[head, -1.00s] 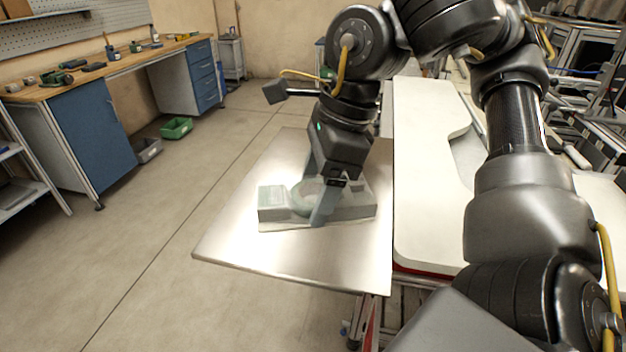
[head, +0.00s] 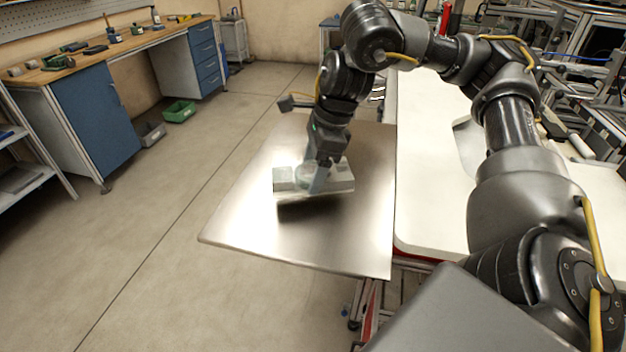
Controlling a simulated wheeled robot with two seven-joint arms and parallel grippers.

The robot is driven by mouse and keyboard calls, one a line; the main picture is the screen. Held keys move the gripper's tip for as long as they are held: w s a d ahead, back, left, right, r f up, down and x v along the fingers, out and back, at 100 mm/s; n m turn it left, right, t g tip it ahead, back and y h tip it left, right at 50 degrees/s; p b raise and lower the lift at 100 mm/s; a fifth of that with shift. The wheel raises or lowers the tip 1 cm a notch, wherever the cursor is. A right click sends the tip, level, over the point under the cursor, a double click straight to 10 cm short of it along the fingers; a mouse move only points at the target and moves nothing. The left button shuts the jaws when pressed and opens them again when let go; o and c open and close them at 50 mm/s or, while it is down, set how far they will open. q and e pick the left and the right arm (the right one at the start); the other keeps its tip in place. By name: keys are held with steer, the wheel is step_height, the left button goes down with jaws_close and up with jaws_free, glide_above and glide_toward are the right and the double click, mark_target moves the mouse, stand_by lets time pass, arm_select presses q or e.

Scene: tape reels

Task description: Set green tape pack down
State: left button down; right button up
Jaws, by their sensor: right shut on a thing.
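My right gripper (head: 318,186) points down and is shut on the green tape pack (head: 343,178), a pale, grey-green, blocky thing with a rounded middle. The gripper's fingers cover part of its middle. The pack is over the bare metal sheet (head: 240,222), with a dark shadow below its near edge. It looks held a little above the sheet, though the exact gap is hard to tell. My left gripper is not in view.
The sheet's left and near edges overhang the floor. A white tabletop (head: 425,190) adjoins it on the right, with my right arm above. A workbench (head: 85,65) with blue cabinets stands at the left, and a green bin (head: 179,111) is on the floor.

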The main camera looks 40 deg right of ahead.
steer(key=shift+w+f, duration=0.1)
steer(key=shift+f, duration=0.1)
step_height(320, 180, down, 2)
steer(key=shift+d+f+b, duration=0.1)
steer(key=shift+f+b, duration=0.15)
steer(key=shift+b, duration=0.25)
steer(key=shift+w+f, duration=0.1)
steer(key=shift+f, duration=0.25)
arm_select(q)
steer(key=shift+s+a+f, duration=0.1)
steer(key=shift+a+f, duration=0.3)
arm_select(e)
steer(key=shift+d, duration=0.1)
steer(key=shift+f, duration=0.2)
steer(key=o, duration=1)
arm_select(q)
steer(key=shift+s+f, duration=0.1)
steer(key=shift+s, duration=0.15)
arm_select(e)
steer(key=shift+o, duration=0.3)
